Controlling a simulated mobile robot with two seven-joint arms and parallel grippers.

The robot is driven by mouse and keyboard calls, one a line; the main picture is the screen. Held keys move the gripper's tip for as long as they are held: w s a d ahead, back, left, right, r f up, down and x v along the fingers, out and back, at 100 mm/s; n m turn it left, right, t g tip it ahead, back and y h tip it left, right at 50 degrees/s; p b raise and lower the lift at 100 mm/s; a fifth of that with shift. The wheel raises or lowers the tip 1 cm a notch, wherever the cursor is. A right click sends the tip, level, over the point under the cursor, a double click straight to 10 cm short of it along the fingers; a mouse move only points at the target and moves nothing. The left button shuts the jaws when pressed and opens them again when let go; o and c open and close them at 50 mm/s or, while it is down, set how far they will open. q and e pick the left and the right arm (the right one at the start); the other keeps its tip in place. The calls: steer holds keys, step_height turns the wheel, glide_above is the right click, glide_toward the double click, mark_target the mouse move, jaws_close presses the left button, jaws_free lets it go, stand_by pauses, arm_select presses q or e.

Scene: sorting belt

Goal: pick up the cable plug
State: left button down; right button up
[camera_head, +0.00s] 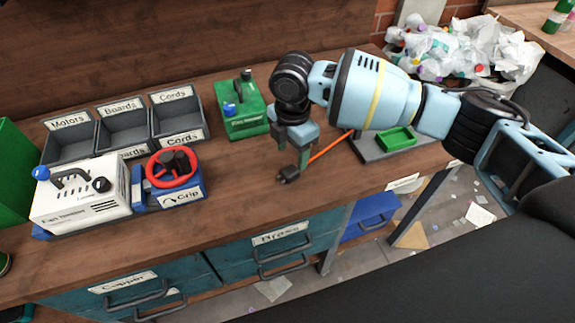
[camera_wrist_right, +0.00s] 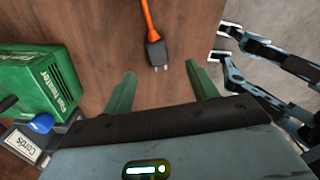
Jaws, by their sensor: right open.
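The cable plug (camera_head: 289,173) is a small black plug on the wooden bench top, at the end of an orange cable (camera_head: 331,146). In the right wrist view the plug (camera_wrist_right: 157,53) lies ahead of my fingertips, roughly between their lines, with its two prongs toward me. My right gripper (camera_head: 291,158) is open and empty, just above and beside the plug in the head view. Its two green fingers show apart in the wrist view (camera_wrist_right: 166,82). I see no contact with the plug. My left gripper is not in view.
A green machine (camera_head: 247,108) stands left of my right gripper. Labelled bins (camera_head: 124,131), a white machine (camera_head: 80,196) and a red-ringed blue device (camera_head: 172,179) are further left. The bench front near the plug is clear.

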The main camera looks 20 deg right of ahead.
mark_target(291, 170)
steer(key=shift+s+f, duration=0.3)
steer(key=shift+f, duration=0.2)
steer(key=shift+w+f+b, duration=0.1)
steer(key=shift+w+f, duration=0.1)
steer(key=shift+f, duration=0.95)
steer(key=shift+w+f+b, duration=0.1)
steer(key=shift+w+f, duration=0.05)
steer(key=shift+f, duration=0.95)
steer(key=shift+w+f+b, duration=0.1)
steer(key=shift+w+f, duration=0.1)
steer(key=shift+f, duration=0.95)
steer(key=c, duration=1.2)
